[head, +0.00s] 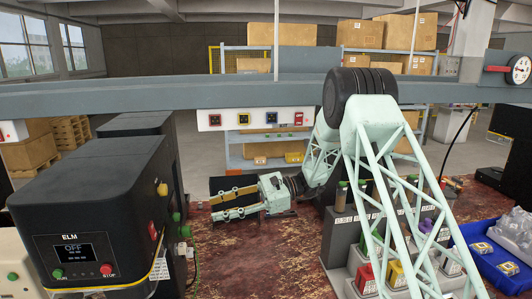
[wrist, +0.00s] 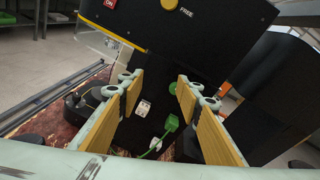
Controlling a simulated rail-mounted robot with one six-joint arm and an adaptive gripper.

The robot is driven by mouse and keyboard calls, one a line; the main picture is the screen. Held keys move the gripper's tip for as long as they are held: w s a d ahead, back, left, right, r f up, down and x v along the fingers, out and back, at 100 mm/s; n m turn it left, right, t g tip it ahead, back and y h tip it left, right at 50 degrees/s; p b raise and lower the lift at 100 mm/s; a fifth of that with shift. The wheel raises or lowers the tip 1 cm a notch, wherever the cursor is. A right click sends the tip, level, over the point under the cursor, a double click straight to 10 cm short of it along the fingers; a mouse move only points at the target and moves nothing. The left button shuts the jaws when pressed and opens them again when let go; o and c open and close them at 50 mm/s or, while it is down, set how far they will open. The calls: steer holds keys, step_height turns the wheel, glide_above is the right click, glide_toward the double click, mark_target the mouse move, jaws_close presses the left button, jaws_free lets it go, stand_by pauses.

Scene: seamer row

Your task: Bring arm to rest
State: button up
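My arm reaches from the right side of the head view over the worn red-brown table (head: 240,262). My gripper (head: 213,206) points left, low over the table. Its two tan-padded fingers are apart, with nothing between them. In the wrist view my gripper (wrist: 158,88) is also open and empty. It faces a black machine, and a green part (wrist: 171,123) on the machine shows between the fingers. I cannot tell the exact gap between the fingertips and the machine.
A black machine marked ELM (head: 95,215), its screen reading OFF, stands at the left. A button panel (head: 253,118) hangs behind my gripper. Coloured blocks in a grey rack (head: 342,245) and a blue tray (head: 483,262) are at the right. The front middle of the table is clear.

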steer(key=s+d+r+n+h, duration=0.25)
steer(key=s+d+r, duration=0.25)
steer(key=s, duration=0.3)
steer(key=s+d+r+n+t+h+b, duration=0.1)
steer(key=s+d+r+h, duration=0.25)
steer(key=s, duration=0.55)
steer(key=s+d+r+n+h, duration=0.2)
steer(key=s+d+r, duration=0.35)
steer(key=s, duration=0.25)
steer(key=s+d+n+t+h+b, duration=0.1)
steer(key=s+d+n+t+h, duration=0.2)
steer(key=s+d, duration=0.8)
steer(key=s+d+n+t+h+b, duration=0.1)
steer(key=s+d+n+t+h, duration=0.2)
steer(key=s+d, duration=0.9)
steer(key=shift+s+t+h, duration=0.5)
steer(key=shift+s+h, duration=0.4)
steer(key=shift+s, duration=1.7)
steer(key=shift+o, duration=0.2)
steer(key=shift+r, duration=0.1)
